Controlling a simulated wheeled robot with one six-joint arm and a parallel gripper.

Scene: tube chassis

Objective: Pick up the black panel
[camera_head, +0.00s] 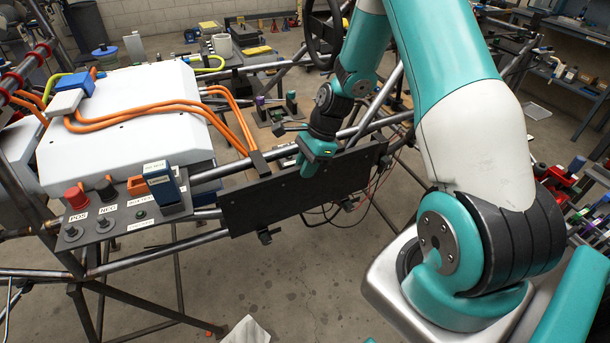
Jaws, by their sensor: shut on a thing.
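The black panel (275,203) is a flat dark rectangular plate, standing upright and slightly tilted up to the right, in the middle of the head view. It is in front of the tube chassis rails. My gripper (310,168) is at the panel's top edge, right of its middle, and is shut on it. The fingertips are partly hidden by the gripper body. I cannot tell whether the panel touches the tubes behind it.
A white box (125,120) with orange cables (165,110) sits on the chassis at left. A switch plate (125,215) with a red knob is left of the panel. Chassis tubes (160,240) run around it. A steering wheel (323,30) is behind. Open floor (290,290) lies in front.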

